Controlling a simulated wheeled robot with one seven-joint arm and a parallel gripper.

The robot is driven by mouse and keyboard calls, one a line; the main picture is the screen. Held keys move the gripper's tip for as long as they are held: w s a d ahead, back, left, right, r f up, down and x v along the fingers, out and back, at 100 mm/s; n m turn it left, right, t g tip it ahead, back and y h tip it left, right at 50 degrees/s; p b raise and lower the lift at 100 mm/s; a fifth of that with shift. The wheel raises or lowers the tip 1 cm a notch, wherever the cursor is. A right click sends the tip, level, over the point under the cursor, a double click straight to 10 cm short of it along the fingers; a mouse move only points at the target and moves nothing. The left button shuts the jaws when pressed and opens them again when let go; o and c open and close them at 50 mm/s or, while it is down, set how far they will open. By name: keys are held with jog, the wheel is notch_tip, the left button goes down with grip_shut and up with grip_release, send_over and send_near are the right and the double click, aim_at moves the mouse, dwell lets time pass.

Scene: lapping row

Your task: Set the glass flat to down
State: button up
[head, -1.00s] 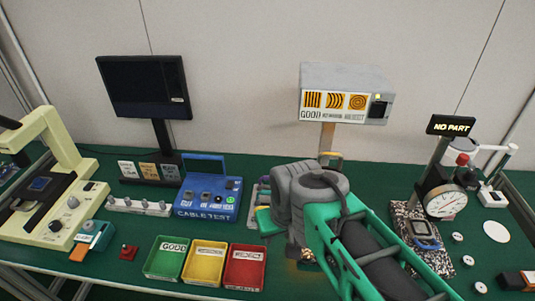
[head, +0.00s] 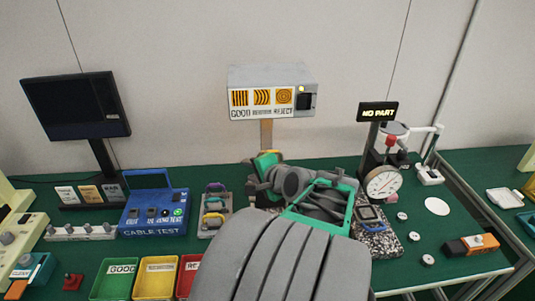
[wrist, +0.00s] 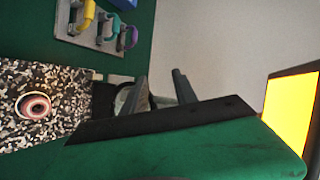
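The fringe-pattern station has a sign box (head: 272,92) on a post. Low on it, in the head view, a yellow and green piece (head: 266,160) shows, with my arm in front. In the wrist view a speckled plate (wrist: 65,85) carries a round part with a red ring (wrist: 36,106). A pale curved piece (wrist: 122,102) shows beside my fingers; I cannot tell whether it is the glass flat. My gripper (wrist: 162,90) has its two grey fingers apart, with wall showing between them. The head view hides the fingertips behind my arm.
A rack (head: 214,222) with coloured handles stands left of my arm. A dial gauge (head: 383,184) with a speckled base (head: 385,243) and a NO PART display (head: 379,113) stands to the right. A bright yellow panel (wrist: 291,112) is at the wrist view's right.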

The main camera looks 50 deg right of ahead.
jog(key=s+d+r+m+t+h, duration=0.1)
jog(key=s+d+r+m+h, duration=0.25)
jog(key=d, duration=0.35)
jog(key=x, duration=0.7)
jog(key=shift+f+m+y, duration=0.35)
jog(key=shift+f+m, duration=0.05)
jog(key=shift+m, duration=0.05)
jog(key=shift+w+a, duration=0.1)
jog(key=shift+w, duration=0.05)
grip_shut()
